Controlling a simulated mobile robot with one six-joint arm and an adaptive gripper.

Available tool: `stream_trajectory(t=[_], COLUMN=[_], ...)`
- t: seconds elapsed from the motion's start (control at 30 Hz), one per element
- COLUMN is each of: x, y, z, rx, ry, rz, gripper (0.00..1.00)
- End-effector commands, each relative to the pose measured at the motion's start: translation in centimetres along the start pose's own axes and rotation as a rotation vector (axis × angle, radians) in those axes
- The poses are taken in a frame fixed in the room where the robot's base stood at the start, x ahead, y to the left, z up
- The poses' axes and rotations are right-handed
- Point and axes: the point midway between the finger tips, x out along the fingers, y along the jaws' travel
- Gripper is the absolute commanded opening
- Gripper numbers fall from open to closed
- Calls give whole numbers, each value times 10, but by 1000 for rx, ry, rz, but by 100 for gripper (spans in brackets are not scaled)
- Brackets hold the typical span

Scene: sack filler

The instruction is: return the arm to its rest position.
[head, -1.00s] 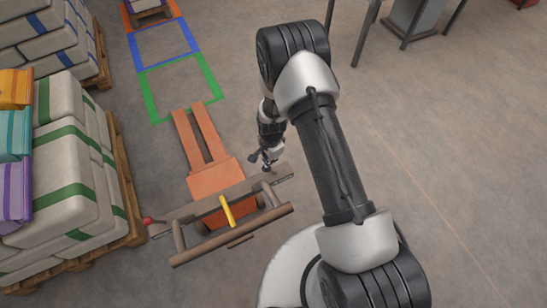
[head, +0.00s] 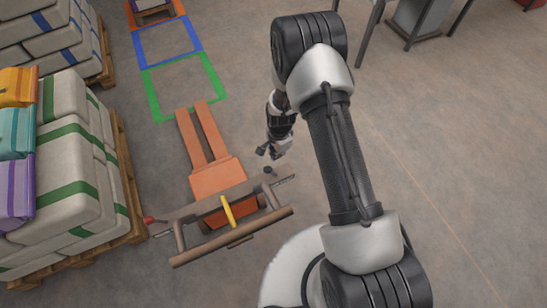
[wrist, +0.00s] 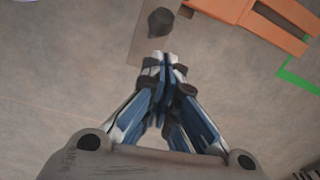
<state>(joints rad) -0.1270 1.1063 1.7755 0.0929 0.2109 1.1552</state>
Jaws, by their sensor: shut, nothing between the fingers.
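My gripper (head: 268,151) hangs over the floor in the head view, just above and apart from a dark knob (head: 269,171) on the brown panel of the orange-forked truck. In the wrist view my gripper (wrist: 165,60) has its fingers together with nothing between them. The dark knob (wrist: 160,21) shows just beyond the fingertips there. My arm crosses the right middle of the head view, bent at the elbow near the top.
The forked truck (head: 218,180) has a handle bar and a yellow lever (head: 228,211). Stacked sacks (head: 75,165) stand on a pallet at left. Green (head: 222,95) and blue (head: 199,45) floor frames lie beyond the forks.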

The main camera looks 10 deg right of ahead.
Motion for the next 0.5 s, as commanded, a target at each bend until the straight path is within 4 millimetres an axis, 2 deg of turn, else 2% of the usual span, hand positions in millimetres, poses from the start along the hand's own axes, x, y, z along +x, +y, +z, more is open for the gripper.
stream_trajectory(t=[0.03,0.2,0.4,0.5], x=[-12,-36,-52,-55], y=[-2,-6,-8,-8], z=[15,43,64,68], rx=[-12,-11,-9,-7], ry=[-1,-1,0,-1], rz=[2,0,0,1], gripper=[0,0,0,0])
